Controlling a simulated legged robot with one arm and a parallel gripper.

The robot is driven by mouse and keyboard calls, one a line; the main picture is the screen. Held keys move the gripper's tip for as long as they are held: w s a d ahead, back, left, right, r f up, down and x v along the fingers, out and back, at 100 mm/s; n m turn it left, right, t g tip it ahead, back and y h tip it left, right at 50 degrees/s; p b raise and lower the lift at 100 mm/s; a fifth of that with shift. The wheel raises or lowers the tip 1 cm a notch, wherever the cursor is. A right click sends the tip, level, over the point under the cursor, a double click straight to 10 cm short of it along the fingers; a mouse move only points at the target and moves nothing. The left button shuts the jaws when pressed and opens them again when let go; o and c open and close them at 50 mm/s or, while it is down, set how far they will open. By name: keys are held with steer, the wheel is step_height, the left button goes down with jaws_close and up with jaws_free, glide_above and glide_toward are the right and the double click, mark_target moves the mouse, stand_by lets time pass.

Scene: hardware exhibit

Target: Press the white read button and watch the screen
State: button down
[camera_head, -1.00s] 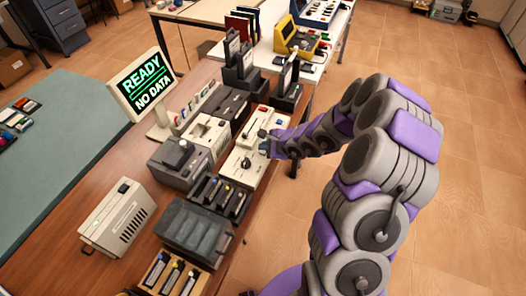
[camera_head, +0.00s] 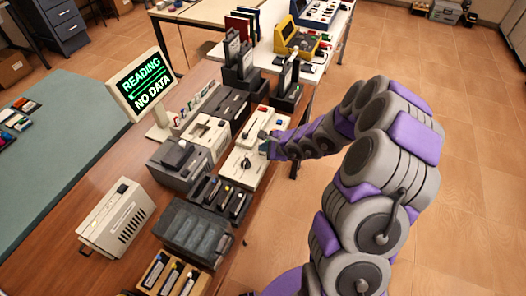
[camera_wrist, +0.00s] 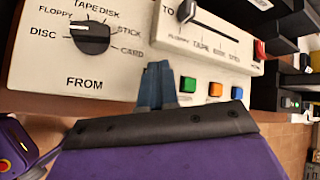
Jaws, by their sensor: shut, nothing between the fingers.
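The white console (camera_head: 243,165) stands at the table's right edge. In the wrist view its FROM dial (camera_wrist: 90,37), TO slider (camera_wrist: 208,20) and green (camera_wrist: 187,85), orange (camera_wrist: 215,89) and blue (camera_wrist: 237,93) buttons show. My gripper (camera_wrist: 158,72) is shut and empty, its fingertips at the panel left of the green button; it also shows in the head view (camera_head: 266,146). No white button is visible; the fingers cover that spot, so contact cannot be seen. The screen (camera_head: 144,87) shows "READING" in green above "NO DATA" in white.
A red button (camera_wrist: 259,49) sits at the panel's right end. Grey drive boxes (camera_head: 181,162) crowd the console's left, and dark card stands (camera_head: 288,88) stand behind it. A beige box (camera_head: 117,218) stands front left. Open tiled floor (camera_head: 460,150) lies to the right.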

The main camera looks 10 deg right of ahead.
mark_target(265, 153)
steer(key=shift+r, duration=0.1)
stand_by(0.3)
steer(key=shift+r+p, duration=0.45)
steer(key=shift+r, duration=0.25)
steer(key=shift+r+p, duration=1.85)
steer(key=shift+r, duration=0.65)
